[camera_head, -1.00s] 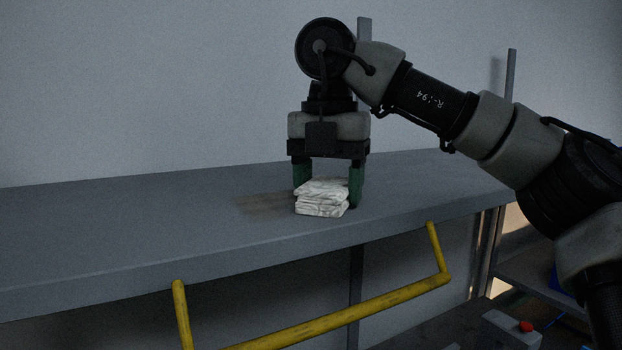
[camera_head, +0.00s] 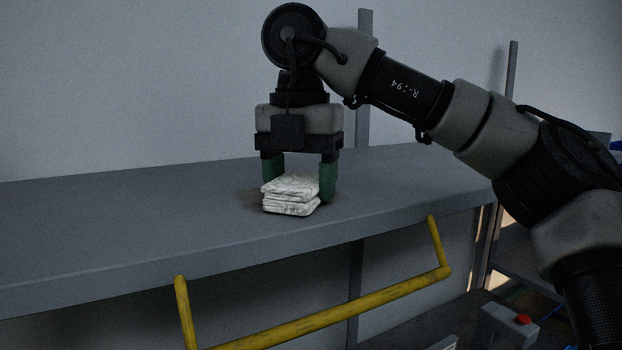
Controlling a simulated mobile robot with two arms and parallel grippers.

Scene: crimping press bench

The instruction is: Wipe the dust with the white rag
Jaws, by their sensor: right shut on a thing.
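The white rag (camera_head: 290,194) is a folded, wrinkled stack lying on the grey bench top (camera_head: 130,222). My right gripper (camera_head: 299,185) points straight down with its green fingers on either side of the rag, shut on it. The rag rests on the surface. A faint brownish patch of dust (camera_head: 249,197) shows at the left edge of the rag. Any dust under the rag is hidden. My left gripper is not in view.
A yellow rail (camera_head: 335,318) runs in front of and below the bench edge. A grey post (camera_head: 364,75) stands behind the bench. A red button (camera_head: 523,319) sits on a box at the lower right. The bench left of the rag is clear.

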